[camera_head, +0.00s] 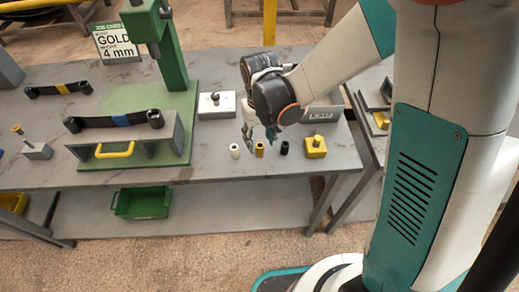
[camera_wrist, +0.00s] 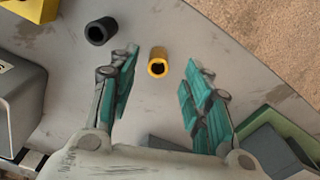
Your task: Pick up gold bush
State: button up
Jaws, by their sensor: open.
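The gold bush (camera_head: 259,149) is a small yellow-gold hollow cylinder standing upright on the grey table. It stands between a white bush (camera_head: 234,150) and a black bush (camera_head: 284,147). In the wrist view the gold bush (camera_wrist: 158,62) shows between and a little beyond the fingertips, with its dark bore visible. My gripper (camera_wrist: 158,85) is open and empty, its teal-padded fingers spread wide to either side. In the head view my gripper (camera_head: 260,138) hangs just above and behind the row of bushes. The black bush (camera_wrist: 100,31) lies outside the left finger in the wrist view.
A yellow block with a knob (camera_head: 315,146) stands right of the bushes, near the table edge. A green press (camera_head: 165,60) with a yellow-handled rack (camera_head: 130,140) is at left. A job card (camera_head: 115,42) reads GOLD, 4 mm. A grey bin (camera_head: 322,112) stands behind.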

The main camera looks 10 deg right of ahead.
aim_at(260, 147)
jog(key=f+b, duration=0.2)
jog(key=f, duration=0.3)
jog(key=shift+w+f, duration=0.15)
jog(key=shift+w, duration=0.05)
jog(key=c, duration=1)
